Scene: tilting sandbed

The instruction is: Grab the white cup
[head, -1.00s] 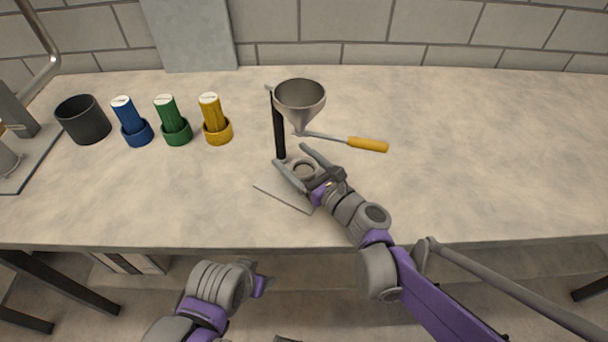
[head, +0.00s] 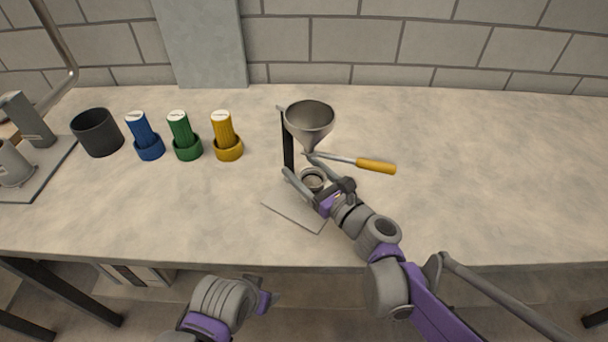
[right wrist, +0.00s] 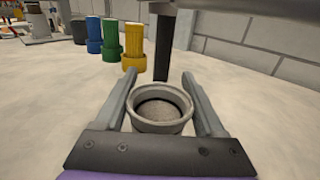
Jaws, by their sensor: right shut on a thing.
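A small pale grey-white cup (head: 313,180) stands below the funnel's mouth; no other cup nearby looks whiter. It also shows in the right wrist view (right wrist: 160,126), upright, with grey sand-like material inside. My right gripper (head: 299,164) is shut on this cup, one finger along each side. The fingers flank the cup in the right wrist view. My left gripper (head: 265,299) is low in the head view, in front of the table edge and away from the cup; its fingers are too unclear to judge.
A metal funnel (head: 309,122) on a black post (head: 288,145) rises over a flat plate (head: 292,211). Blue (head: 146,137), green (head: 183,137) and yellow (head: 225,137) containers and a dark pot (head: 97,133) stand left. The table's right side is clear.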

